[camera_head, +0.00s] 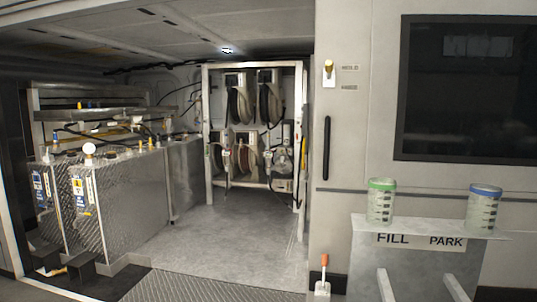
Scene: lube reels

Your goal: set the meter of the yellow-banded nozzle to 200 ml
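A rack (207,140) with several hose reels (270,105) stands at the back of the room. Hoses hang from the reels, with small pale fittings on the front of the rack. A slim yellow part (304,152) shows on the rack's right post. The view is too small to tell whether it belongs to the yellow-banded nozzle. No meter reading can be read. Neither of my grippers is in view.
A shelf marked FILL and PARK (417,230) holds a green-rimmed measuring cup (381,203) and a blue-rimmed one (482,208) at right. Diamond-plate tanks (125,205) line the left. An orange-handled lever (323,275) stands by the wall's foot. The floor (235,230) before the rack is clear.

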